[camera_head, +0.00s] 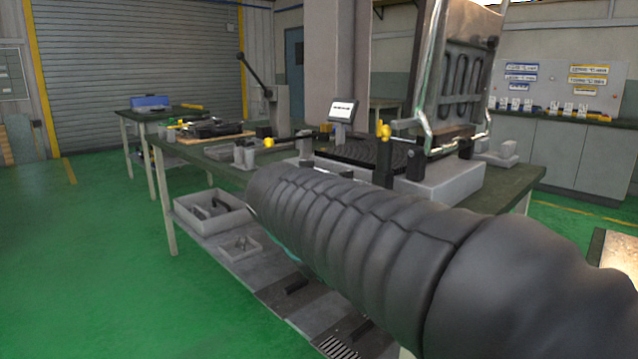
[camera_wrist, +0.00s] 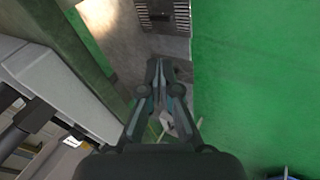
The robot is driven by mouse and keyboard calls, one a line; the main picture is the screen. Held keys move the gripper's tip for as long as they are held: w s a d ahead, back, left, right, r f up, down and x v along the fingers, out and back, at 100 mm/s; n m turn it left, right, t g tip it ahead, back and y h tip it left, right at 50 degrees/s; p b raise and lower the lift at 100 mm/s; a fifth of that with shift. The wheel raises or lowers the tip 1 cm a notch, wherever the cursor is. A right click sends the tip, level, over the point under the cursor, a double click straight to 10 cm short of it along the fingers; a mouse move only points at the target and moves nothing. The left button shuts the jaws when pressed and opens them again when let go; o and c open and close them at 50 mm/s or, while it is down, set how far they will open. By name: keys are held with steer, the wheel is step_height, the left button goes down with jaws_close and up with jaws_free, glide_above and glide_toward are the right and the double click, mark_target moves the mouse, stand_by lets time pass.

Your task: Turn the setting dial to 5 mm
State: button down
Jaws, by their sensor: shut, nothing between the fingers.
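My gripper (camera_wrist: 159,62) shows in the wrist view with its two fingers together, empty, pointing down past the table's edge toward the lower shelf and green floor. In the head view my dark, ribbed arm crosses the foreground and hides the gripper. The machine's light grey base (camera_head: 440,190) stands on the table, with a dark ribbed plate (camera_head: 360,152) and a raised metal cover (camera_head: 458,75) above. A small display (camera_head: 343,110) stands behind the plate. I cannot make out the setting dial or its marks in either view.
The green-topped workbench (camera_head: 524,186) holds the machine. Grey bins (camera_head: 212,217) sit on its lower shelf. A second table (camera_head: 128,114) stands at the back left, and a grey cabinet (camera_head: 575,155) at the right wall. The green floor (camera_head: 90,260) at left is clear.

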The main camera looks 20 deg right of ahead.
steer(key=w+r+m+g+h+b, duration=0.1)
steer(key=w+r+h+b, duration=0.35)
steer(key=w, duration=0.85)
steer(key=w+r+g+h+b, duration=0.1)
steer(key=w+r+h, duration=0.55)
steer(key=w, duration=0.65)
steer(key=shift+h, duration=0.7)
steer(key=d, duration=0.3)
steer(key=d+f, duration=0.1)
steer(key=d, duration=0.1)
steer(key=w+d, duration=0.1)
steer(key=d, duration=0.2)
steer(key=shift+d+f, duration=0.15)
steer(key=shift+d, duration=0.2)
steer(key=shift+s+d+b, duration=0.45)
steer(key=shift+s+b, duration=0.1)
steer(key=shift+s, duration=0.3)
steer(key=shift+s+d, duration=0.2)
steer(key=shift+s, duration=0.3)
steer(key=shift+s+d, duration=0.2)
steer(key=shift+s, duration=0.25)
steer(key=shift+a+t, duration=0.2)
steer(key=shift+t, duration=0.2)
